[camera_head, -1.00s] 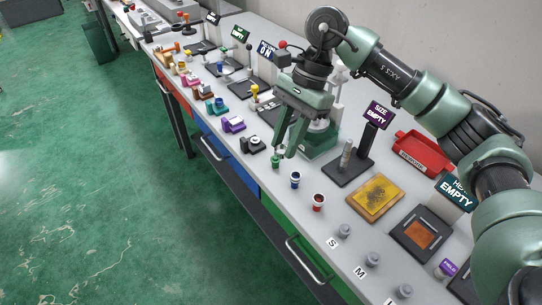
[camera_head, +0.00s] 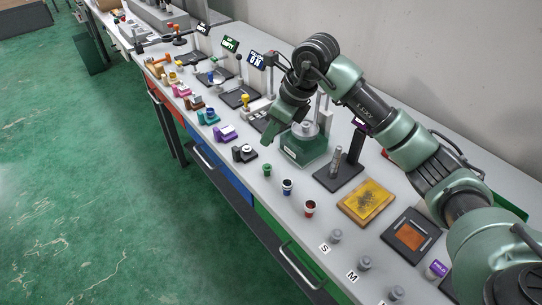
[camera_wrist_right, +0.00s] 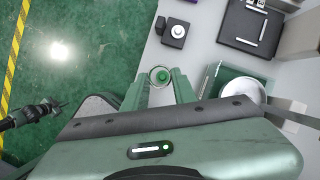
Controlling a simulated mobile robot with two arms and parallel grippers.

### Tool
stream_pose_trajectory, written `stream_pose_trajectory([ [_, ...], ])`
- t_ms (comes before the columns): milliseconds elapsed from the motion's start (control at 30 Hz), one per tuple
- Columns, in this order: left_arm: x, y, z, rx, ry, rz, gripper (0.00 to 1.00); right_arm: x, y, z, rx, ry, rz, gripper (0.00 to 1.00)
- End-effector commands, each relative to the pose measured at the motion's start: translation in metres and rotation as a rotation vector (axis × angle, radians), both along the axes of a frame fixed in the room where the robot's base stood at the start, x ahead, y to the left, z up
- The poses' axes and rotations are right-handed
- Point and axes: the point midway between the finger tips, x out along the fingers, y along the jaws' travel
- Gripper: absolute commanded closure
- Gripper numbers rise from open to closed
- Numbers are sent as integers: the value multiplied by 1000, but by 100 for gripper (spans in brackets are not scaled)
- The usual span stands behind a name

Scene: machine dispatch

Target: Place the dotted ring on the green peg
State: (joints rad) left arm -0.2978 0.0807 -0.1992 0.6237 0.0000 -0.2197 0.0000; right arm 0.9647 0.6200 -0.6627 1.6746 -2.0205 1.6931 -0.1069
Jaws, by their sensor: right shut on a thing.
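My right gripper (camera_head: 269,137) is above the table in the head view, its fingers pointing down beside the green base. In the right wrist view its fingers (camera_wrist_right: 160,82) close on a pale-rimmed round thing (camera_wrist_right: 160,75) with a green middle. I cannot make out dots on it, nor tell whether the green is its own or the peg seen beyond it. A small green peg (camera_head: 267,170) stands upright near the table's front edge, just below the gripper in the head view. A dark jointed part (camera_wrist_right: 38,112) at the wrist view's left may be my left gripper; its jaws are unclear.
A blue peg (camera_head: 287,187) and a red peg (camera_head: 310,208) stand to the right of the green one. A black device (camera_head: 245,153) is to its left. The green base (camera_head: 305,152) stands behind. A yellow pad (camera_head: 367,200) lies further right.

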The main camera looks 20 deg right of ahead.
Motion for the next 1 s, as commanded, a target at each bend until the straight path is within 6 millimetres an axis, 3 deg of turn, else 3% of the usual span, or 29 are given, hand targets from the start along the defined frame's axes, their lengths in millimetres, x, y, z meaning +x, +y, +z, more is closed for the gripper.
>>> stream_pose_trajectory([
  [100,0,0,9,0,1,0,100,-1,1,-28,2,6,1,100],
  [200,-1,0,12,0,2,1,100,-1,1,-43,2,3,2,100],
  [433,-3,1,14,1,5,1,100,0,1,-60,2,2,2,100],
  [667,-4,0,23,1,7,0,100,-1,1,-93,1,3,1,100],
  [1000,-5,0,19,1,7,0,100,0,1,-99,1,-1,2,100],
])
